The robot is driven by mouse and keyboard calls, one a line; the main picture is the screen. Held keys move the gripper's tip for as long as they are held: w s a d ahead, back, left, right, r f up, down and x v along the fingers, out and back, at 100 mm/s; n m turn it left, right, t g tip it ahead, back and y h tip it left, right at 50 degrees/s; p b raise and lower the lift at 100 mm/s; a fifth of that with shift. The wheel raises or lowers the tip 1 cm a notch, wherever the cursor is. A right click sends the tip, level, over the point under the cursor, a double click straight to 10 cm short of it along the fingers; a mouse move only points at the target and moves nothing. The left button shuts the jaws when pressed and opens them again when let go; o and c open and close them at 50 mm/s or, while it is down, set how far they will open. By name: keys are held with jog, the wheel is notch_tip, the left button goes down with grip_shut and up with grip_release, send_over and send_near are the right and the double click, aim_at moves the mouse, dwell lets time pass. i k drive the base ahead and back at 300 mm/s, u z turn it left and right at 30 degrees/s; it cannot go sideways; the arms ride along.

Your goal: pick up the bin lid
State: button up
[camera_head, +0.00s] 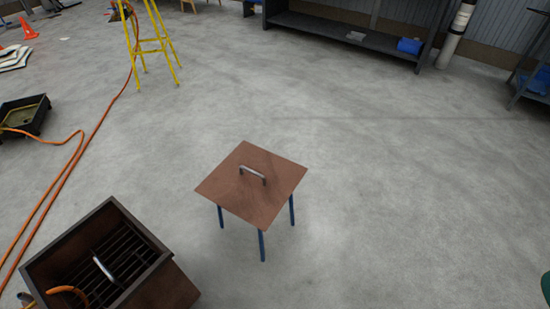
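The bin lid (238,200) looks like a flat, square, brown plate with a grey bar handle (252,174) standing up near its middle. It lies level on top of a stand with blue legs (262,246), near the middle of the camera_head view. The lid hides the top of the stand. A brown open box (146,270), which may be the bin, sits at the lower left, apart from the stand. Dark bars, a pale grey bar and an orange curved piece show inside it. My gripper is not in view.
Orange hoses (66,179) run along the left floor. A black tray (24,116) and a yellow ladder-like stand (151,45) are farther back. A dark shelf (345,38) lines the back wall. Concrete floor right of the lid is clear. A dark green edge (546,288) shows lower right.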

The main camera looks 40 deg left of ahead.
aim_at(253, 183)
jog(key=i, duration=2.35)
jog(key=u, duration=3.55)
